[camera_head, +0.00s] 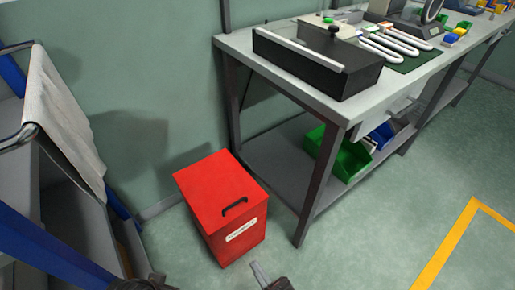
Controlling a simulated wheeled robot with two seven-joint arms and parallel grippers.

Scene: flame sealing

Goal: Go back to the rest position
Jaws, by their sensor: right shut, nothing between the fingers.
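My right gripper (262,275) shows at the bottom edge, in front of the red bin on the floor. Its fingers are shut with nothing between them, and the rest of it is cut off by the frame. A dark part at the bottom left edge seems to be mine. No fingers of my left gripper show.
A red bin (218,192) with a black handle and white label stands on the floor. A workbench (232,42) stands behind right, with a black box (310,68) on top and a green bin (352,160) below. A grey cloth (58,115) hangs at left. Floor at right is clear.

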